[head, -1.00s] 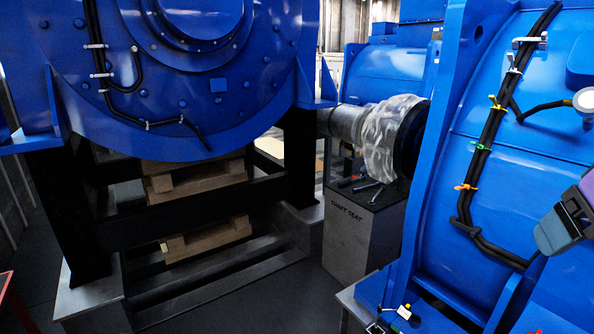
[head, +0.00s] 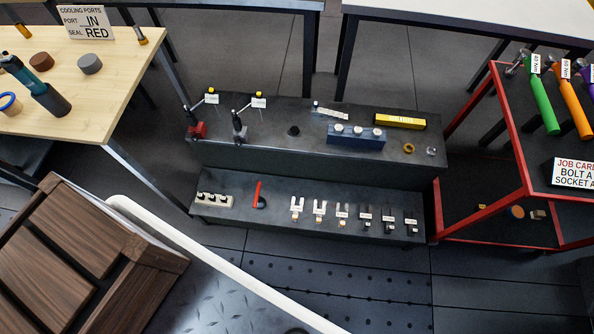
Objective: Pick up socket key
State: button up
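I cannot tell for sure which thing is the socket key. On the red cart (head: 497,125) at the right lie long-handled tools, including a green one (head: 544,105) and an orange one (head: 574,110), with torque tags. A job card (head: 575,173) there reads partly "BOLT A" and "SOCKET A". On the dark stepped bench (head: 275,150), a tagged tool stands on a red block (head: 197,130) and another on a grey block (head: 240,131). My gripper is not in view.
A light wooden table (head: 115,80) at upper left carries a bottle-like tool and round parts. The lower step holds several tagged forked parts (head: 319,210) and a red lever (head: 257,192). A slatted wooden box (head: 85,270) and white curved rail (head: 225,265) are in front.

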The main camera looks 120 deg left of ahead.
aim_at(259, 202)
jog(key=u, duration=3.85)
jog(key=i+l+z, duration=0.1)
jog(key=l, duration=0.6)
